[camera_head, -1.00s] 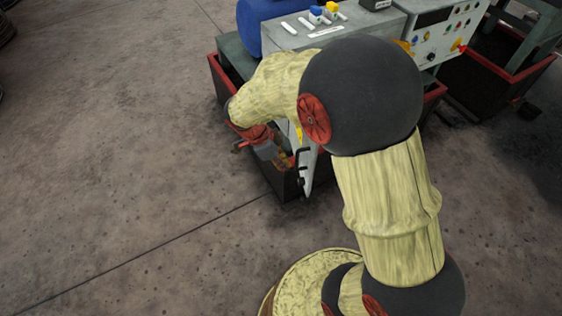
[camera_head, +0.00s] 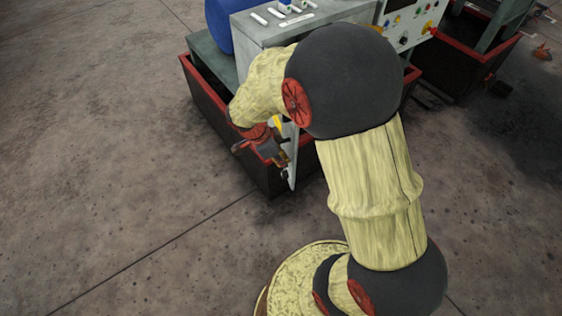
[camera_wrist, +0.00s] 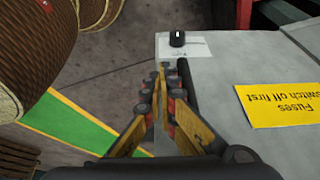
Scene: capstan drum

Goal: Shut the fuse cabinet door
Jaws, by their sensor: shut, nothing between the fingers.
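The fuse cabinet door shows in the head view as a narrow pale grey panel (camera_head: 293,158), standing out from the cabinet (camera_head: 275,32) and seen nearly edge-on. In the wrist view a grey panel with a yellow "Fuses switch off first" label (camera_wrist: 281,105) fills the right side. A black knob (camera_wrist: 177,39) on a white plate and a dark upright bar (camera_wrist: 187,80) are at its left edge. My gripper (camera_wrist: 164,70) is shut and empty, its fingertips beside the bar; contact cannot be told. In the head view my gripper (camera_head: 270,150) is left of the door, partly hidden by my arm.
A red-rimmed dark tray (camera_head: 215,100) surrounds the machine base. A blue drum (camera_head: 222,25) and a control panel (camera_head: 411,22) are at the back. Another red-rimmed tray (camera_head: 470,68) stands at right. The concrete floor at left is clear.

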